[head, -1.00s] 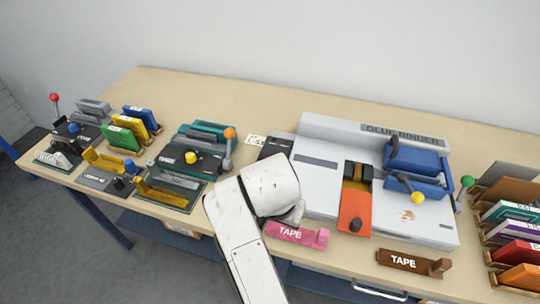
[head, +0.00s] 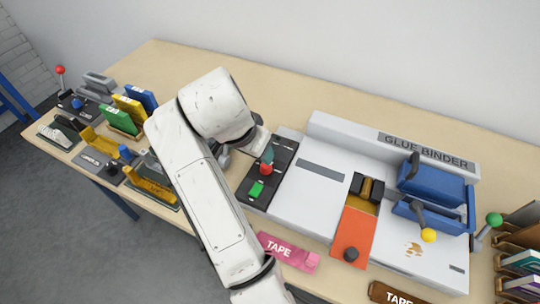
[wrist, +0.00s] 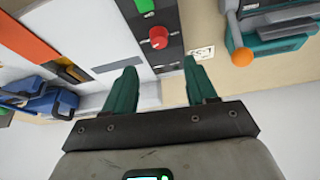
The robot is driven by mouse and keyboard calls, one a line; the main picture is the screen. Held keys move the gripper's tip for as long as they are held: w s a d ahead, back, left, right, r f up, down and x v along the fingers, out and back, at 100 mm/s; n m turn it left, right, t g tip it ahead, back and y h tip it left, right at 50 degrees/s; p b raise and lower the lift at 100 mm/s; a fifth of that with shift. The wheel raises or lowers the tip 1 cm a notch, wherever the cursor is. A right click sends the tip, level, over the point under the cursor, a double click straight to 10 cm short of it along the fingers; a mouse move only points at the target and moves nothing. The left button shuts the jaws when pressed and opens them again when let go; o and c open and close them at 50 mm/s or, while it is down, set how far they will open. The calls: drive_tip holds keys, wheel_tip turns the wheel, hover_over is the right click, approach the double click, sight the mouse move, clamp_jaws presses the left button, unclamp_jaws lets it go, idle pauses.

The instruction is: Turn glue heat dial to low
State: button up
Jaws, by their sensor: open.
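The glue binder (head: 320,205) is a large white machine on the bench, with a black control panel (head: 284,159) along its left side. The panel's labels are too small to read.
A blue clamp (head: 435,200) with a yellow-knobbed lever and an orange plate (head: 352,240) sit on the binder. A pink tape holder (head: 287,252) lies in front. A teal machine with an orange knob (wrist: 242,57) stands beside the panel. Bare bench lies behind.

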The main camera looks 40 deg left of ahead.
sight(265, 166)
drive_tip(key=x, duration=1)
drive_tip(key=shift+w+p, duration=0.1)
drive_tip(key=shift+p, duration=0.25)
drive_tip(key=c, duration=1)
